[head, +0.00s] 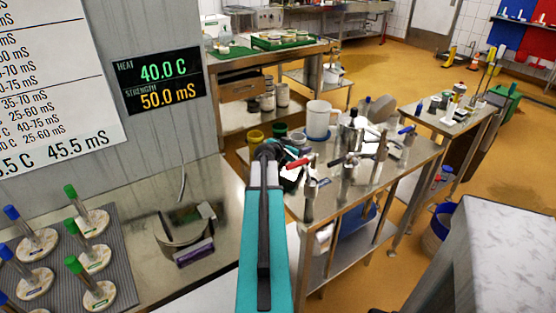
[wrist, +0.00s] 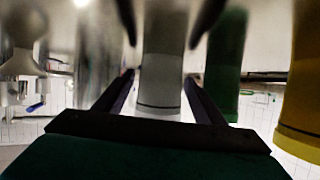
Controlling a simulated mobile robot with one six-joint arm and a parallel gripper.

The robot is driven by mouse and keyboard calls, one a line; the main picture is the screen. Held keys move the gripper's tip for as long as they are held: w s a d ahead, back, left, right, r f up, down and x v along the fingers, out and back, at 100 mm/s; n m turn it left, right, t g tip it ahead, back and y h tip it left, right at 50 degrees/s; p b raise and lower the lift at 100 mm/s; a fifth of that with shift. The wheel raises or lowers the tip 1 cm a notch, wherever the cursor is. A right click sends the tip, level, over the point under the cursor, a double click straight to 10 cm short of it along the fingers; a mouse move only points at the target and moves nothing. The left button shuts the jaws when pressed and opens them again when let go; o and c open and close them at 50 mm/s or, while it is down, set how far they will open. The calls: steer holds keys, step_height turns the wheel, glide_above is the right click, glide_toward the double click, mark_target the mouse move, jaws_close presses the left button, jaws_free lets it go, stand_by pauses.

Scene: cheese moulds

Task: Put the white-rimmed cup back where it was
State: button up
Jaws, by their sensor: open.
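The white-rimmed cup (wrist: 160,92) is grey with a dark line below its pale rim. In the wrist view, which looks upside down, it stands between the fingers of my gripper (wrist: 159,76). The fingers are open, one on each side of it; whether either touches it I cannot tell. In the head view my gripper (head: 293,163) is at the left end of the middle steel table, and the cup (head: 298,137) shows only partly behind it. A green cup (wrist: 226,70) and a yellow cup (wrist: 302,100) stand in a row beside it.
The steel table (head: 408,160) also holds a white jug (head: 318,120) and several upright metal tools to the right. At the front left, a dark mat (head: 120,285) carries several moulds with blue and green handles. A curved metal piece (head: 185,232) lies on the counter.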

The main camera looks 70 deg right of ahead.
steer(key=shift+r, duration=0.1)
steer(key=shift+a, duration=0.4)
steer(key=b+v, duration=0.1)
steer(key=v, duration=0.3)
steer(key=shift+a+r, duration=0.1)
steer(key=shift+a, duration=0.2)
steer(key=a, duration=0.2)
steer(key=w+a+b, duration=0.1)
steer(key=a, duration=0.2)
steer(key=a+b, duration=0.1)
steer(key=a, duration=0.2)
steer(key=shift+w+a, duration=0.15)
steer(key=shift+w, duration=0.1)
steer(key=shift+a+r, duration=0.15)
steer(key=shift+w+p, duration=0.1)
steer(key=shift+p, duration=0.65)
steer(key=p, duration=0.3)
steer(key=shift+w+a+p, duration=0.1)
steer(key=shift+a+p, duration=0.2)
steer(key=shift+a, duration=0.05)
steer(key=a+p, duration=0.1)
steer(key=p, duration=0.5)
steer(key=shift+a, duration=0.3)
steer(key=shift+w+a+p, duration=0.1)
steer(key=shift+a+p, duration=0.1)
steer(key=shift+p, duration=0.35)
